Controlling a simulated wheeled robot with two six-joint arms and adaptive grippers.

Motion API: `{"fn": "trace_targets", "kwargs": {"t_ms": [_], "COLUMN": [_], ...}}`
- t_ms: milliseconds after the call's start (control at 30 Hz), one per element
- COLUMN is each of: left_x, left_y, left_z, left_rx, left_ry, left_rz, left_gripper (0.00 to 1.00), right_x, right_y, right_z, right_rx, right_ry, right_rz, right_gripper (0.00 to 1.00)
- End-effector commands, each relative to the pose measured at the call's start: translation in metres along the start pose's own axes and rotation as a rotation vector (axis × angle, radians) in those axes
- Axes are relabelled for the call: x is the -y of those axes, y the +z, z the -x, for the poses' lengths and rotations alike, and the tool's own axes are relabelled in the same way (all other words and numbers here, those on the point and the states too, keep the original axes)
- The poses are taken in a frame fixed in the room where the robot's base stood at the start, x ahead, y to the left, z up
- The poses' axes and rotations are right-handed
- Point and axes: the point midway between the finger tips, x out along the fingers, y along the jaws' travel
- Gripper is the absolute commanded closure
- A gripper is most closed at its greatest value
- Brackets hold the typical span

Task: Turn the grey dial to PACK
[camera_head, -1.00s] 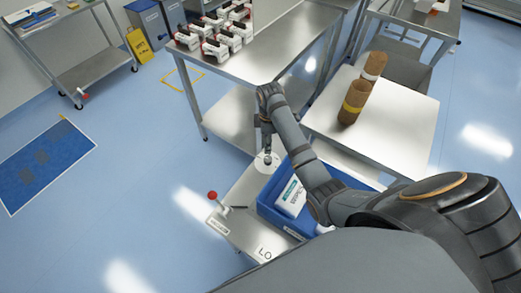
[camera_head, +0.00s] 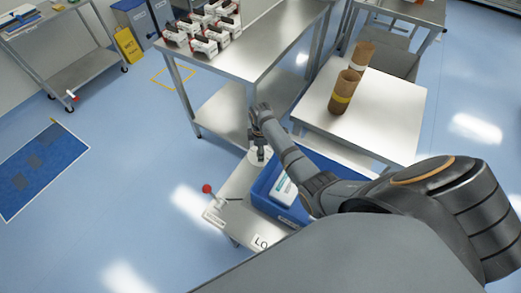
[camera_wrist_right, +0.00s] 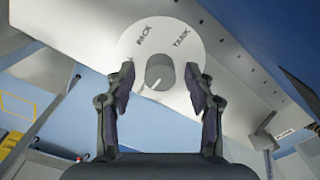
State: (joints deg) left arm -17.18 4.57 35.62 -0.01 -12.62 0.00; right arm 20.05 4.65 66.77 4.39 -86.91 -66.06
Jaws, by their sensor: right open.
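The grey dial (camera_wrist_right: 160,70) is a round knob at the centre of a white disc (camera_wrist_right: 162,32) in the right wrist view. The disc reads PACK at upper left and TANK at upper right; another mark at left is partly hidden by a finger. A pale pointer line shows at the knob's lower left, not at PACK. My right gripper (camera_wrist_right: 160,76) is open, one finger on each side of the knob, with gaps visible. In the head view my right gripper (camera_head: 260,155) is over the white disc (camera_head: 252,158), hiding the knob. My left gripper is out of view.
A red-ended lever (camera_head: 207,188) stands left of the dial on the metal surface. A blue bin (camera_head: 262,200) holding a white package (camera_head: 284,190) is close on the right. Behind are a steel table (camera_head: 262,55) with red-and-white items and a table (camera_head: 395,120) with brown rolls.

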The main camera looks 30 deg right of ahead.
Motion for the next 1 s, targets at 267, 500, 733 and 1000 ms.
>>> {"fn": "trace_targets", "kwargs": {"t_ms": [267, 500, 733, 1000], "left_x": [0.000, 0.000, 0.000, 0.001], "left_y": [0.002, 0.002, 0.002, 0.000], "left_z": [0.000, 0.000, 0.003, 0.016], "left_rx": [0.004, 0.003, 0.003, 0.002], "left_ry": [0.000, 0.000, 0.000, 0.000], "left_rz": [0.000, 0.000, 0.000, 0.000], "left_gripper": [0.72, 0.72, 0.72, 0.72], "right_x": [0.000, 0.000, 0.000, 0.000], "right_y": [0.000, 0.000, 0.000, 0.000], "right_z": [0.000, 0.000, 0.001, 0.004], "right_rx": [0.000, 0.000, 0.000, 0.001], "right_ry": [0.000, 0.000, -0.001, -0.002], "right_rz": [0.000, 0.000, -0.018, -0.150], "right_gripper": [0.66, 0.99, 1.00, 1.00]}}
